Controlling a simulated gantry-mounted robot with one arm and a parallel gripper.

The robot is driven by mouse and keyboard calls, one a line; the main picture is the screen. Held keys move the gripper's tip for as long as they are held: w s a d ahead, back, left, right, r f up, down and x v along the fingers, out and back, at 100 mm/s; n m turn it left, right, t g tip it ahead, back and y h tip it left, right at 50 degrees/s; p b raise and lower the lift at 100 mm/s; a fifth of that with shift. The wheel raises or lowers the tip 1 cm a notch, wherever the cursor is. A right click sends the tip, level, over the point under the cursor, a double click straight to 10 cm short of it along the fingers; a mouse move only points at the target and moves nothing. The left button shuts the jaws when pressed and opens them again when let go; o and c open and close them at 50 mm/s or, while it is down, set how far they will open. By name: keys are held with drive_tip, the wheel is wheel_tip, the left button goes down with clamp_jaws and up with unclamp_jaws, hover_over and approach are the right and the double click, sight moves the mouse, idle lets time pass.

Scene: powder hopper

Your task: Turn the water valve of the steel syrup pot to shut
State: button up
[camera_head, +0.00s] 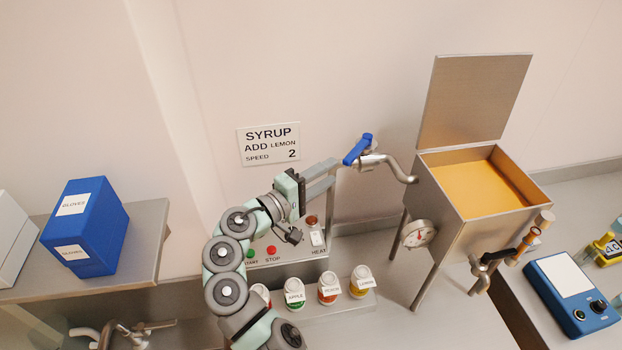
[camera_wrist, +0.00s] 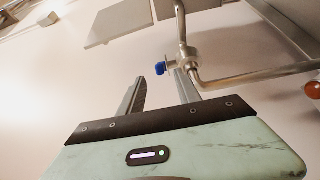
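The steel syrup pot (camera_head: 462,195) stands at the right with its lid raised and orange syrup inside. A pipe (camera_head: 399,166) on its left side carries the water valve with a blue lever handle (camera_head: 358,149). The lever slants up to the right in the head view. My gripper (camera_head: 334,171) is left of and below the valve, fingers pointing toward it. In the wrist view my gripper (camera_wrist: 161,80) has its two fingers apart and empty. The blue handle (camera_wrist: 161,68) shows just beyond the fingertips, nearer the right one; I see no clear contact.
A control panel (camera_head: 290,262) with START, STOP and HEAT controls lies below my gripper. Several labelled bottles (camera_head: 329,287) stand in front of it. A dial gauge (camera_head: 418,234) and a lower outlet tap (camera_head: 484,268) project from the pot. A SYRUP sign (camera_head: 268,143) hangs on the wall.

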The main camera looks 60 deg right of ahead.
sight(344, 164)
drive_tip(key=b+x, duration=0.1)
drive_tip(key=x, duration=0.6)
drive_tip(key=shift+d, duration=0.25)
clamp_jaws()
